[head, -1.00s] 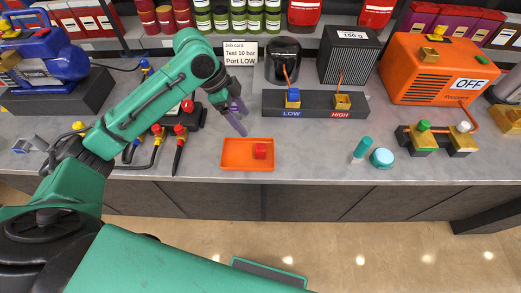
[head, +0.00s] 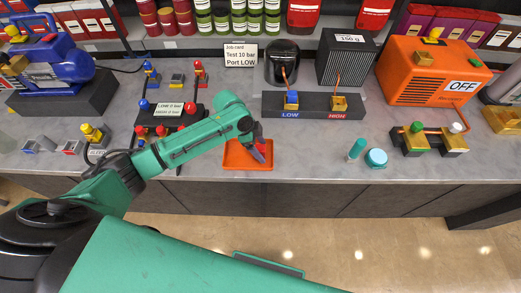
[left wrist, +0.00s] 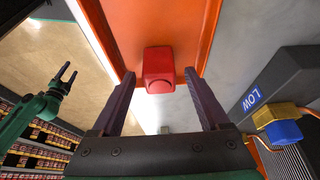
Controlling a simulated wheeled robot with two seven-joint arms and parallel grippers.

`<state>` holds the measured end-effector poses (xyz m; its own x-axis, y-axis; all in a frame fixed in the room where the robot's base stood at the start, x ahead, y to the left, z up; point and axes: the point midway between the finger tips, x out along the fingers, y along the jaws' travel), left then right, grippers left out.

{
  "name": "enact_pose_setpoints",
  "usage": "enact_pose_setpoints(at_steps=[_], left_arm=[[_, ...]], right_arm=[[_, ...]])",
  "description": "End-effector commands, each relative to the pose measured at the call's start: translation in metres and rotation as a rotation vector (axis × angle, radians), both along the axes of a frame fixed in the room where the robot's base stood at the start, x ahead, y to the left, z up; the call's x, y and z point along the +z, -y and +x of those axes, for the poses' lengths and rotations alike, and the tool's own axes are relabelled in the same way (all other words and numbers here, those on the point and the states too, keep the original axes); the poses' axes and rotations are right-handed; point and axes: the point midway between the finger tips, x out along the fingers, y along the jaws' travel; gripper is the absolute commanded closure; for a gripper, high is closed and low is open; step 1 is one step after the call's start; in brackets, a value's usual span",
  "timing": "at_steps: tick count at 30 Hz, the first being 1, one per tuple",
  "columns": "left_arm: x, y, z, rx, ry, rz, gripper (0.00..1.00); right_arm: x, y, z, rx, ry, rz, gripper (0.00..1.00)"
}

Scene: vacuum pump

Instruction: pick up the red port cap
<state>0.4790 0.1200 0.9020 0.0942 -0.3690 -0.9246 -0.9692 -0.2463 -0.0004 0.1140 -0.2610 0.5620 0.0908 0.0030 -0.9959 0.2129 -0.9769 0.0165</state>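The red port cap (left wrist: 159,68) shows in the left wrist view against the orange tray (head: 234,158), between the fingertips of my left gripper (left wrist: 160,80). The two purple fingers are apart, one on each side of the cap, with a gap on both sides. In the head view the left gripper (head: 261,150) is over the tray and mostly hides the cap. My right gripper (left wrist: 65,78) shows small at the left of the left wrist view, its fingers apart and empty.
The LOW/HIGH port block (head: 316,106) stands behind and right of the tray. A manifold with coloured fittings (head: 158,118) stands to the left. The bench front edge is close to the tray.

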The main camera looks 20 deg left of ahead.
Motion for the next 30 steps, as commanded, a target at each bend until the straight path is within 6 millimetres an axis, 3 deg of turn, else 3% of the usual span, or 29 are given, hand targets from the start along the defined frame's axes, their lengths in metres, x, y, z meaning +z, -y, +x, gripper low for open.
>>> enact_pose_setpoints(at_steps=[1,5,6,14,20,23,30], left_arm=[[0.000,0.000,0.000,0.000,0.000,0.000,0.43],[0.000,0.000,0.000,0.001,0.000,0.000,0.93],[0.000,0.000,0.000,0.001,0.000,0.000,1.00],[0.002,0.000,0.000,0.000,0.001,-0.001,1.00],[0.021,0.000,0.001,0.000,0.004,-0.002,1.00],[0.049,0.000,0.002,0.000,0.007,-0.002,1.00],[0.140,0.000,0.002,0.000,0.010,-0.003,1.00]], right_arm=[[0.000,0.000,0.000,0.000,0.000,0.000,0.33],[0.000,0.000,0.000,0.000,0.000,0.000,0.33],[0.000,0.000,0.000,0.000,0.000,0.001,0.33],[0.000,-0.001,0.000,0.001,0.000,0.001,0.33],[-0.005,-0.001,0.000,0.001,0.000,0.001,0.33],[-0.011,-0.001,0.000,0.000,0.000,0.002,0.33],[-0.027,-0.002,0.000,0.000,0.000,0.002,0.33]])
